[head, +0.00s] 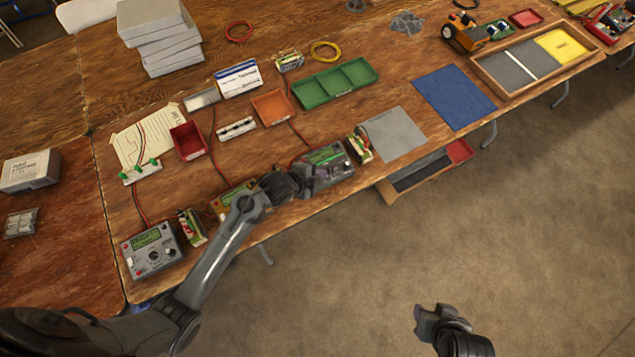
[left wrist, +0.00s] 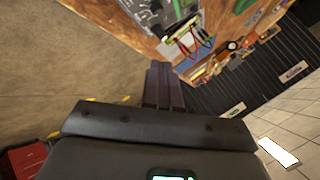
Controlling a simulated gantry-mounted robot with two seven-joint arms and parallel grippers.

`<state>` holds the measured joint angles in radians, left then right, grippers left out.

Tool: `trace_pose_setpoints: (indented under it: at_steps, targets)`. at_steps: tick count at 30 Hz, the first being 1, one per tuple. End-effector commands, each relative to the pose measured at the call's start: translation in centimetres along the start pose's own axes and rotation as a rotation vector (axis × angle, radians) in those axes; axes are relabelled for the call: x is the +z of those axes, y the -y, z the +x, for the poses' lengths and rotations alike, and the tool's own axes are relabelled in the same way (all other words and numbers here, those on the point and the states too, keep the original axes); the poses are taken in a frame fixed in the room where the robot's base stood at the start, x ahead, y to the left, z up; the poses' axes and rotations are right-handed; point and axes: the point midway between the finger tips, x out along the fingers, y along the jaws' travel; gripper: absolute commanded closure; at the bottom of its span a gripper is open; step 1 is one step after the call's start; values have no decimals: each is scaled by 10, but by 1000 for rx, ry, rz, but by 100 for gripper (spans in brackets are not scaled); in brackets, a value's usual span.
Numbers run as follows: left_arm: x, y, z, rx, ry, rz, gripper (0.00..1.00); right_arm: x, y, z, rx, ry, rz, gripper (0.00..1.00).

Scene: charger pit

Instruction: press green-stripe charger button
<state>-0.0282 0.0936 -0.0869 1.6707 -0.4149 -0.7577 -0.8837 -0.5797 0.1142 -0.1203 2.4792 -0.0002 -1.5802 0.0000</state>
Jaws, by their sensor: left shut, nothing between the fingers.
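Three chargers stand along the front edge of the wooden table: a grey one (head: 153,252) at the left, an orange-yellow one (head: 228,201) in the middle, partly behind my left arm, and a grey one (head: 330,158) at the right. Each has a greenish display. I cannot make out a green stripe or its button. My left gripper (head: 311,184) is shut and empty at the front of the right charger; contact cannot be told. Its closed fingers also show in the left wrist view (left wrist: 164,90). My right gripper (head: 438,319) hangs over the floor, away from the table; its jaws are unclear.
Battery packs (head: 192,227) (head: 360,145) stand beside the chargers. A grey mat (head: 396,133) lies right of the right charger. The floor in front is mostly clear.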

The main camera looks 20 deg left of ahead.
Motion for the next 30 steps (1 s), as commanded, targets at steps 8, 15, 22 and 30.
trace_pose_setpoints:
  at_steps: [8,15,22,30]
  targets:
    - [8,-9,12,-1,0,-2,100,6,0,18,2,0,-2,57]
    - [21,-23,30,-1,0,-1,100,15,-1,45,7,1,-9,57]
    - [34,-35,47,0,1,0,100,23,0,71,8,2,-9,57]
    - [43,-44,60,0,1,0,100,26,1,78,5,2,-6,57]
